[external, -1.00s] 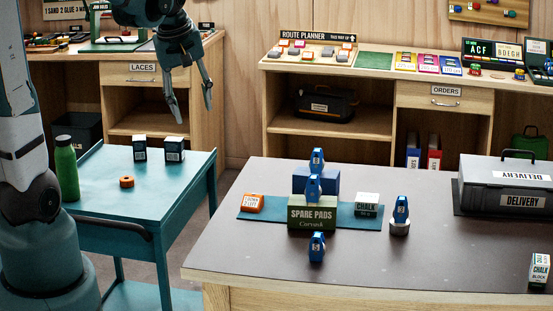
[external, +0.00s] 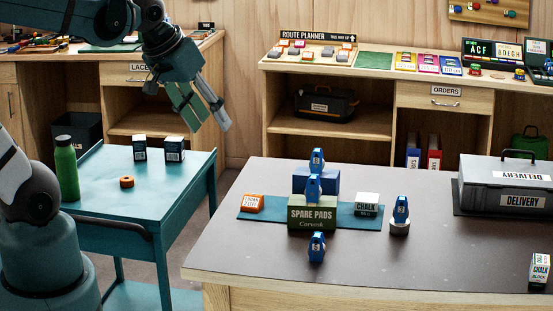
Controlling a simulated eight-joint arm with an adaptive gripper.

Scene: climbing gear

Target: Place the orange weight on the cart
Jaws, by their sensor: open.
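An orange block with a white label (external: 252,203) lies at the left end of a teal mat (external: 272,213) on the dark-topped table; I take it for the orange weight. The teal cart (external: 101,188) stands to the left of the table. A small orange ring (external: 127,182) lies on the cart top. My gripper (external: 207,124) is open and empty. It is raised in the air above the cart's back right side, away from the orange block, with its fingers angled down to the right.
The cart also carries a green bottle (external: 66,168) and two dark boxes (external: 140,148), (external: 174,149). The cart's front is clear.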

